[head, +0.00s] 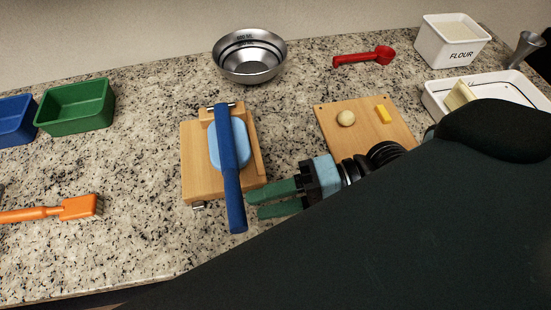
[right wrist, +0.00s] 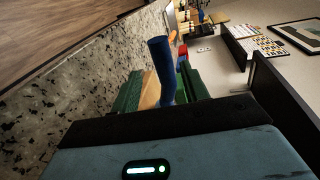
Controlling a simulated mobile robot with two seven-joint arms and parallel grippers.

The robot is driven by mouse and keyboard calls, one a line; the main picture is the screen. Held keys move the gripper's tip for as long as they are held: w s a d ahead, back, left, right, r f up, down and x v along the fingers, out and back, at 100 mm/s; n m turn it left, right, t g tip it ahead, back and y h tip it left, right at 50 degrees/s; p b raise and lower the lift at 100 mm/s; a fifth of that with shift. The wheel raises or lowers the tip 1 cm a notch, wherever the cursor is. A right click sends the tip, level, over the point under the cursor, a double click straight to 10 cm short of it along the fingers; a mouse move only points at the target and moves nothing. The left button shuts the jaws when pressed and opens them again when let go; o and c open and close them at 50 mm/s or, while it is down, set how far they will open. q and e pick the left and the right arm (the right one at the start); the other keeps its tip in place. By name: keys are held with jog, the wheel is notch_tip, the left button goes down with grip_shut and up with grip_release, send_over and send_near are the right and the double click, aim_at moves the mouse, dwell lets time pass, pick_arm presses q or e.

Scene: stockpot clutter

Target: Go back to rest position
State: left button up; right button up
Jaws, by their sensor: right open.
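My right gripper (head: 277,200) has green fingers and is open in the head view. It is just right of the blue handle (head: 231,190) of a wooden press (head: 190,165), with its fingertips pointing left toward the handle. I cannot tell whether they touch it. A light blue pad lies under the handle. In the right wrist view the blue handle (right wrist: 162,65) rises between the green fingers, beyond the gripper body. My right arm covers the lower right of the head view. My left gripper does not show.
A wooden board (head: 370,142) holds a dough ball (head: 346,118) and a yellow block (head: 383,114). A steel bowl (head: 250,57), red scoop (head: 364,57), flour bin (head: 449,42) and white tray (head: 440,100) stand behind. Green bin (head: 76,104), blue bin (head: 15,120) and orange brush (head: 75,206) are left.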

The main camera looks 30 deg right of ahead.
jog(key=shift+d, duration=0.3)
dwell(0.4)
